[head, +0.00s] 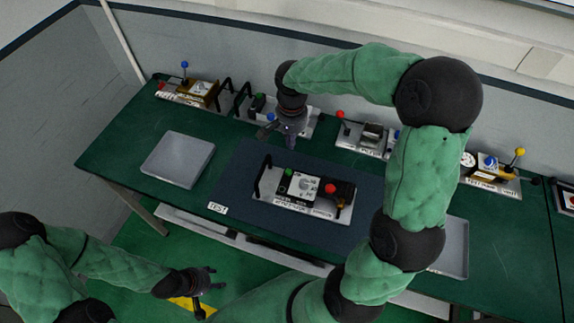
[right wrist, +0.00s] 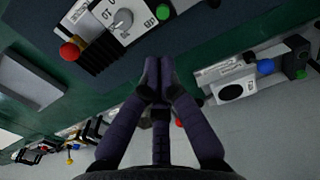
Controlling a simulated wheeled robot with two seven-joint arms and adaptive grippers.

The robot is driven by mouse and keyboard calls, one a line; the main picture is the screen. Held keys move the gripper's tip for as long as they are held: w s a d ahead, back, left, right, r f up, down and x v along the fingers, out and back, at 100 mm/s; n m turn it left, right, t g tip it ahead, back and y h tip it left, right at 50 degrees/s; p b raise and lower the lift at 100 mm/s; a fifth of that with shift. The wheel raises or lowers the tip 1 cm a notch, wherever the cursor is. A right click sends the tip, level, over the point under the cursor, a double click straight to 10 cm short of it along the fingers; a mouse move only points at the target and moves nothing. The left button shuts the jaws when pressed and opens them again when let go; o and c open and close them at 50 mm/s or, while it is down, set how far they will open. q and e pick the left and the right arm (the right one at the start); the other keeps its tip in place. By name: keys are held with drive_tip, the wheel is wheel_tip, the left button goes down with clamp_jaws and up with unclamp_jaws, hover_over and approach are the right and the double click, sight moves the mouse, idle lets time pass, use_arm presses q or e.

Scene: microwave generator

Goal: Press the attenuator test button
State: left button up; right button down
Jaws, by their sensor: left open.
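The module on the dark mat has a silver plate (head: 309,209), a white panel with a grey knob (head: 305,184), a green button (head: 289,172), a red knob or button (head: 331,188) and a black handle. Its label is too small to read surely. In the right wrist view its grey knob (right wrist: 122,22), green button (right wrist: 163,12) and red knob (right wrist: 70,50) show at the top. My right gripper (head: 290,138) hangs behind the module, apart from it; its fingertips (right wrist: 156,82) are together, with nothing between them. My left gripper (head: 203,285) is open and empty before the table's front edge.
Several other modules stand along the back, including ones with a blue-topped lever (head: 185,65), a red-topped lever (head: 340,115) and a yellow-topped lever (head: 519,152). A grey tray (head: 178,159) lies left of the mat (head: 235,188).

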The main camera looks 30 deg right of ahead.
drive_tip(key=b, duration=0.1)
approach(291, 172)
wheel_tip(291, 172, down, 7)
drive_tip(key=shift+f, duration=0.1)
idle(0.7)
